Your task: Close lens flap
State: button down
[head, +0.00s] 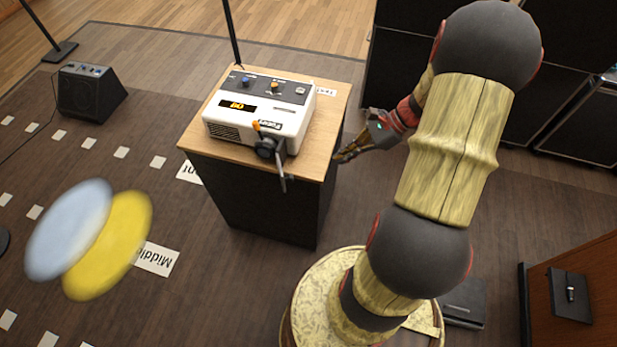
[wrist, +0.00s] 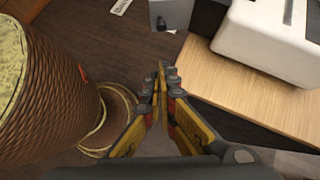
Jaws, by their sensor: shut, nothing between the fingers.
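A white device (head: 226,128) with a lit display stands on a wood-topped cabinet; part of its body shows in the wrist view (wrist: 262,40). A black lens (head: 265,147) sticks out of its front. A thin grey flap (head: 283,170) stands out from the lens, swung open and seen nearly edge-on. In the wrist view a grey plate with a dark knob, which looks like this flap (wrist: 172,14), is at the top. My gripper (head: 342,156) is right of the cabinet, apart from the flap. Its fingers (wrist: 161,78) are together and empty.
The cabinet top (head: 196,145) has its edge close to my gripper, also in the wrist view (wrist: 225,85). A thin black stand pole (head: 232,35) rises behind the device. A speaker (head: 90,92) stands at left. Blurred blue and yellow discs (head: 110,245) show at lower left.

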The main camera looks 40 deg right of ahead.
jog(key=a+r+b+x, duration=0.2)
jog(key=b+x, duration=0.2)
jog(key=x, duration=0.9)
jog(key=shift+w, duration=0.35)
jog(key=shift+r, duration=0.1)
